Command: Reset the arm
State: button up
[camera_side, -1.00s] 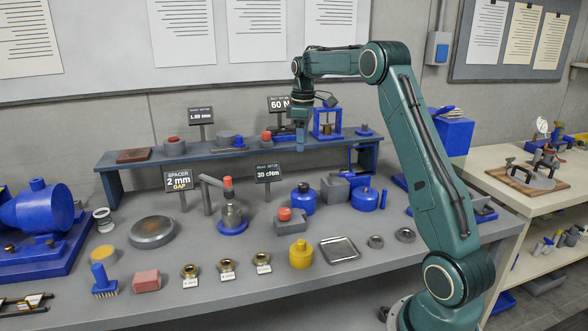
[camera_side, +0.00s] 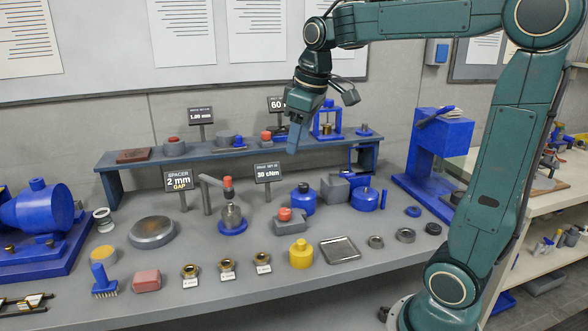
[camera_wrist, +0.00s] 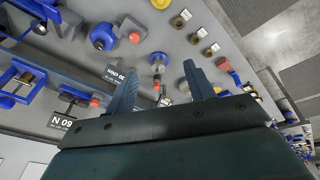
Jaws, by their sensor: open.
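My gripper (camera_side: 296,136) hangs above the workbench in the side view, near the front of the raised blue shelf (camera_side: 240,151). Its fingers point down. In the wrist view my gripper (camera_wrist: 165,82) shows two blue fingers spread apart, with nothing between them that it holds. The bench and its parts lie well below the fingers. The grey arm-and-flask fixture with a red cap (camera_side: 230,205) stands to the left below my gripper.
On the grey bench (camera_side: 240,285) stand a yellow canister (camera_side: 301,254), a metal tray (camera_side: 340,249), a round metal disc (camera_side: 152,232) and several brass fittings. A blue press-like stand (camera_side: 440,150) rises at right. Sign posts, such as the torque sign (camera_side: 267,173), stand near my gripper.

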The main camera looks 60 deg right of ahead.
jog(key=s+a+f+t, duration=0.1)
jog(key=s+a+f, duration=0.1)
jog(key=s+a, duration=0.3)
jog(key=s+a+f+m+t, duration=0.1)
jog(key=s+a+f, duration=0.2)
jog(key=s, duration=0.7)
jog(key=shift+s+a+f+m+t+y, duration=0.3)
jog(key=shift+s+a+f+t+y, duration=0.1)
jog(key=shift+a, duration=0.65)
